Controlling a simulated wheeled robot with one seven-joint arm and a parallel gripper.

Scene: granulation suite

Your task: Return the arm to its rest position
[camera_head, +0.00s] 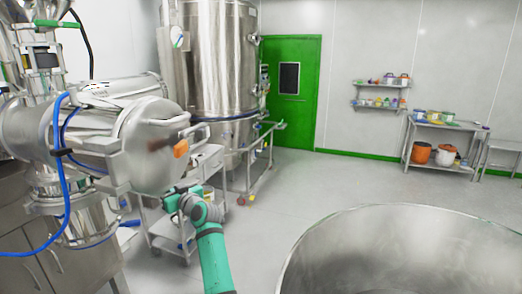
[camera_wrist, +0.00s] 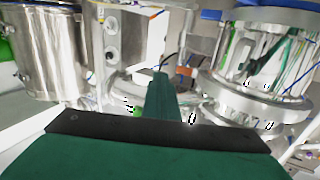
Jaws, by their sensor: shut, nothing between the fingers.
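My teal-and-grey arm (camera_head: 212,250) rises from the bottom of the head view and bends left, its far end in front of the steel machine and the trolley. My gripper (camera_wrist: 160,80) shows in the wrist view as a dark teal finger shape beyond a black bar, shut with nothing held. In the head view the fingers are too small to make out.
A steel machine with a horizontal drum (camera_head: 120,135) and a blue hose (camera_head: 66,190) stands close at left. A wheeled trolley (camera_head: 165,228) is beside the arm. A large steel vessel (camera_head: 400,245) fills the lower right. Grey floor (camera_head: 330,180) is clear beyond.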

